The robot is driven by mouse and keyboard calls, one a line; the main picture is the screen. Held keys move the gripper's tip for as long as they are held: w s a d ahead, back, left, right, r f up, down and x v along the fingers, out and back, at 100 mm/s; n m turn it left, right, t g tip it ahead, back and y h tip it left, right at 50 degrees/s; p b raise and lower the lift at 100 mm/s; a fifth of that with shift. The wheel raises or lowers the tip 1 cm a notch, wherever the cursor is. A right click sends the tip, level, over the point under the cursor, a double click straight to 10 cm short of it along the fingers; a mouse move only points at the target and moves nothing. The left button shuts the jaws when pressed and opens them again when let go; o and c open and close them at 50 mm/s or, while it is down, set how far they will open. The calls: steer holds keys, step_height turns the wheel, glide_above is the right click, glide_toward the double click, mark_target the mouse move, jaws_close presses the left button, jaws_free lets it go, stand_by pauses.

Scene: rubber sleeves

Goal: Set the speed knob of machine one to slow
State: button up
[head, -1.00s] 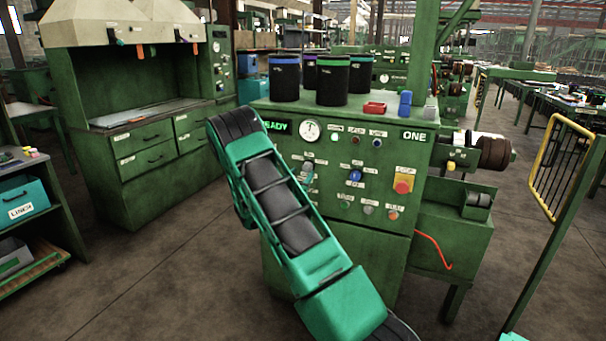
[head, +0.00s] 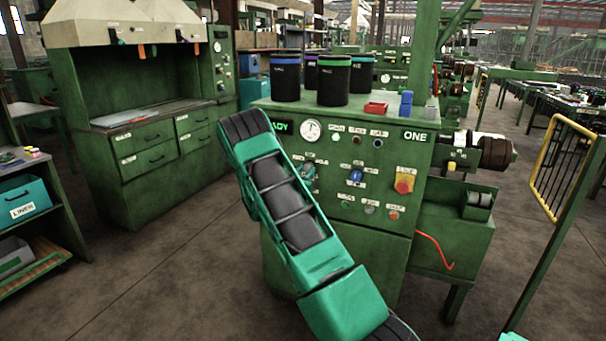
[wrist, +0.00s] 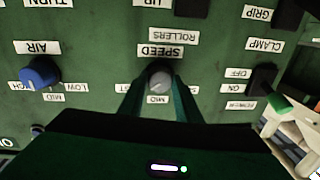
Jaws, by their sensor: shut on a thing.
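Machine one (head: 405,215) is a green cabinet with a ONE sign and a lit READY sign. In the wrist view its panel appears upside down. The speed knob (wrist: 159,74) is small, round and grey, beside its SPEED label and above a MID label. Labels at its two sides are partly covered, and its pointer setting is not clear. My gripper (wrist: 158,86) is at the knob, its two green fingers closed on the knob's sides. In the head view my arm covers much of the panel's left part.
A red-and-yellow stop button (head: 404,184) is on the panel.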

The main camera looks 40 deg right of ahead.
steer(key=shift+w+a+r, duration=0.1)
steer(key=shift+w+a, duration=0.1)
steer(key=shift+w, duration=0.05)
steer(key=n, duration=0.4)
steer(key=shift+w+a+n, duration=0.1)
steer(key=shift+a+n, duration=0.05)
steer(key=shift+n, duration=0.15)
steer(key=n, duration=0.5)
steer(key=shift+w+a+g+y, duration=0.15)
steer(key=shift+g+y, duration=0.15)
steer(key=n, duration=0.5)
steer(key=shift+g, duration=0.3)
steer(key=shift+n+g, duration=0.3)
steer(key=shift+n, duration=1.9)
steer(key=o, duration=1.1)
steer(key=shift+c, duration=0.2)
steer(key=shift+d, duration=0.2)
